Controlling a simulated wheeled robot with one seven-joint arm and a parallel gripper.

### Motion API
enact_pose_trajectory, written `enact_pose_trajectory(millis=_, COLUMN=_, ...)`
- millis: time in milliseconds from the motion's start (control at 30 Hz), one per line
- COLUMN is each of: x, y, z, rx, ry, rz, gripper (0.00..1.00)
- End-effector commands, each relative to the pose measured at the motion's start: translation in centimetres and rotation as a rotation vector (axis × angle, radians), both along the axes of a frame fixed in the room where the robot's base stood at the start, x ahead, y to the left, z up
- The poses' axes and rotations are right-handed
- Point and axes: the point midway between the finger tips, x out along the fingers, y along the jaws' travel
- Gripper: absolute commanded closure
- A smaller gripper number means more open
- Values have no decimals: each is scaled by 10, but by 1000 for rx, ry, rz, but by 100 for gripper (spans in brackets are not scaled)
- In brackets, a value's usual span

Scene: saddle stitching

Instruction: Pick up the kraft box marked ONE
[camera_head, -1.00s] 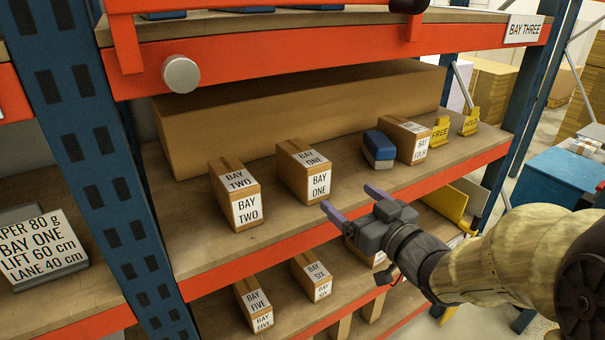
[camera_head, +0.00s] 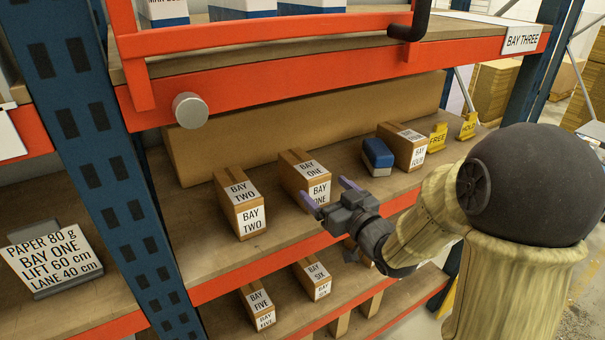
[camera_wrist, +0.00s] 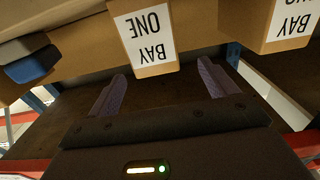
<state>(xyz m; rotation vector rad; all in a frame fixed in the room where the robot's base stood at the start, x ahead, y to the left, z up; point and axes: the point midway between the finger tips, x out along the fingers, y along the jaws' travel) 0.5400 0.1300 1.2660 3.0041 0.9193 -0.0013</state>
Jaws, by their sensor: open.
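The kraft box marked BAY ONE (camera_head: 298,172) stands upright on the middle shelf, its white labels on the top and front. Its front label is partly covered by a finger in the head view. My gripper (camera_head: 327,196) is open and empty, just in front of this box. In the wrist view the box (camera_wrist: 150,62) appears upside down, straight ahead of the two purple fingertips (camera_wrist: 160,85) and centred between them. The fingers do not visibly enclose the box; the exact gap to it is hard to tell.
Box BAY TWO (camera_head: 238,199) stands close on the left. A blue-and-grey block (camera_head: 378,157) and box BAY FOUR (camera_head: 402,147) stand to the right. A long carton (camera_head: 300,120) lies behind. The orange shelf beam (camera_head: 260,255) runs along the front edge.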

Motion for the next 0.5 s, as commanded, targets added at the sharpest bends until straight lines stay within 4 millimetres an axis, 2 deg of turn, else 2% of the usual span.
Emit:
enact_pose_trajectory(millis=200, x=27, y=19, z=2, rx=0, ry=0, rz=2, gripper=15)
enact_pose_trajectory(millis=500, x=32, y=21, z=0, rx=1, ry=-1, rz=-1, gripper=15)
